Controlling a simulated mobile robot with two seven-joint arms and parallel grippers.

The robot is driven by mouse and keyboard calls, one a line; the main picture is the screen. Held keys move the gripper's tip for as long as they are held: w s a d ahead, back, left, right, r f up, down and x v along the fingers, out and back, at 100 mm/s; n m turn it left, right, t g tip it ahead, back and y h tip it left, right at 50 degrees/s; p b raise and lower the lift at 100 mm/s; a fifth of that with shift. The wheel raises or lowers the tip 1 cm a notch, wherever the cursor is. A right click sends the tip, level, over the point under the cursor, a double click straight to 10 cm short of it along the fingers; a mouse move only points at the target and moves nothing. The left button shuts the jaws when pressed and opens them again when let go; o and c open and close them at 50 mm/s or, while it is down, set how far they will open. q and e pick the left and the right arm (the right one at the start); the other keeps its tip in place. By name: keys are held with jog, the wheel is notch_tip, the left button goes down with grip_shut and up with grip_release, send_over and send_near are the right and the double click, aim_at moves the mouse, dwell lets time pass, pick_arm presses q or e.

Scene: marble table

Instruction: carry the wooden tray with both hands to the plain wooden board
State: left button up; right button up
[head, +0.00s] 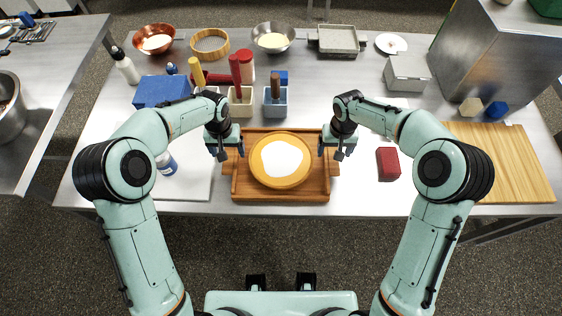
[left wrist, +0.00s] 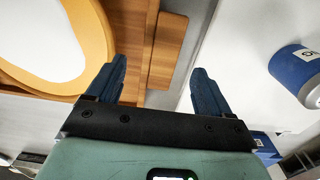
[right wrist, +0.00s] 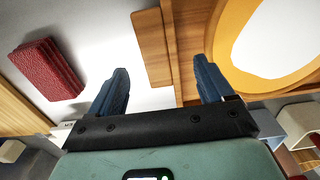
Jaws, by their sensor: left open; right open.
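The wooden tray (head: 281,196) sits near the table's front edge in the head view, with a handle tab on each side. A yellow dish with white contents (head: 281,160) stands in it. My left gripper (head: 222,154) is open at the tray's left handle (left wrist: 178,50), its fingers to either side of that handle in the left wrist view. My right gripper (head: 334,152) is open at the right handle (right wrist: 152,48), its fingers to either side of it. I cannot tell whether the fingers touch the wood. The plain wooden board (head: 500,160) lies at the table's right end.
A red block (head: 388,163) lies between the tray and the board. A white mat (head: 188,188) with a blue-labelled can (head: 166,163) is left of the tray. Utensil holders (head: 241,103) stand just behind the tray. A yellow and a blue hexagonal piece (head: 495,110) lie behind the board.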

aim_at(230, 158)
pick_arm(q)
jog(key=shift+f, duration=1.95)
pick_arm(e)
jog(key=shift+f, duration=1.95)
pick_arm(q)
grip_shut()
pick_arm(e)
grip_shut()
pick_arm(q)
jog(key=shift+w+r, duration=0.1)
jog(key=shift+r, duration=0.05)
pick_arm(e)
jog(key=shift+r, duration=0.1)
